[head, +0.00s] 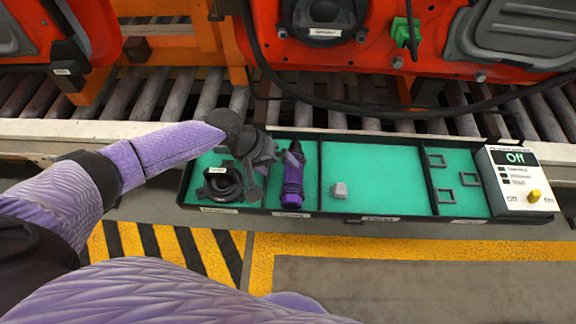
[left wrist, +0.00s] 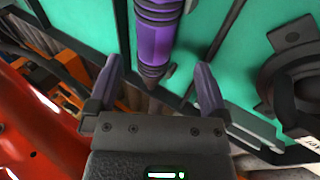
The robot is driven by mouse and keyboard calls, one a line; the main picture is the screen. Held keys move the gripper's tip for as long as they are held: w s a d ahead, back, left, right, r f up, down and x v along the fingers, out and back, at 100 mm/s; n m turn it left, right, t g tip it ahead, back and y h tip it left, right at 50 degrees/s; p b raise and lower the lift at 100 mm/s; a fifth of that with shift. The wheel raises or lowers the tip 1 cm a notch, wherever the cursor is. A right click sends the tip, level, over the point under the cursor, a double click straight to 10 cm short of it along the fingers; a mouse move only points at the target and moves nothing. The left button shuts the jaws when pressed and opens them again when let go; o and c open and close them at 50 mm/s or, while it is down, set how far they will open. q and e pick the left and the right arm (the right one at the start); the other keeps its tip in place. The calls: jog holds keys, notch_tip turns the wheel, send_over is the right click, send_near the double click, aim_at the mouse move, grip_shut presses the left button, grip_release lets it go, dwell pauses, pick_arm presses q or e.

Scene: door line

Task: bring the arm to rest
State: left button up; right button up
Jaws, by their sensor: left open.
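My left gripper (head: 272,170) is over the left part of the green-lined tray (head: 375,180), between a black ring-shaped part and a purple tool. In the left wrist view its two fingers (left wrist: 158,78) are spread apart with nothing gripped between them. The purple tool (head: 291,188) lies lengthwise in its compartment; it also shows in the left wrist view (left wrist: 158,40), beyond the open fingers. My left arm reaches in from the left, bent at the elbow. My right gripper does not show.
The black ring-shaped part (head: 221,184) is in the left compartment. A switch box (head: 519,180) reading "Off" stands at the right end. A roller conveyor (head: 150,92) with red door panels is behind.

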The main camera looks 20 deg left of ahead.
pick_arm(q)
jog(key=w+p+v, duration=0.1)
jog(key=v, duration=0.3)
jog(key=s+d+m, duration=0.1)
jog(key=s+d, duration=0.1)
jog(key=s+d+m, duration=0.2)
jog(key=s+d, duration=0.1)
jog(key=s+d+f+m+g, duration=0.1)
jog(key=s+d, duration=0.1)
jog(key=d, duration=0.1)
jog(key=shift+s+f+h, duration=0.1)
jog(key=shift+s+h, duration=0.2)
jog(key=shift+s, duration=0.05)
jog(key=s+d+r+m+t+y, duration=0.1)
jog(key=s+d+r+m, duration=0.15)
jog(key=s, duration=0.35)
jog(key=s+a+n+y, duration=0.1)
jog(key=s+a+y, duration=0.4)
jog(key=s+a, duration=0.3)
notch_tip(320, 180, down, 16)
jog(key=s+a+g, duration=0.1)
jog(key=s, duration=0.1)
jog(key=s+a+f+g, duration=0.1)
jog(key=s+a+f, duration=0.3)
jog(key=s+f, duration=0.6)
jog(key=s, duration=0.4)
jog(key=shift+s+f+g, duration=0.25)
jog(key=shift+g, duration=0.05)
jog(key=shift+a+m, duration=0.1)
jog(key=shift+m, duration=0.15)
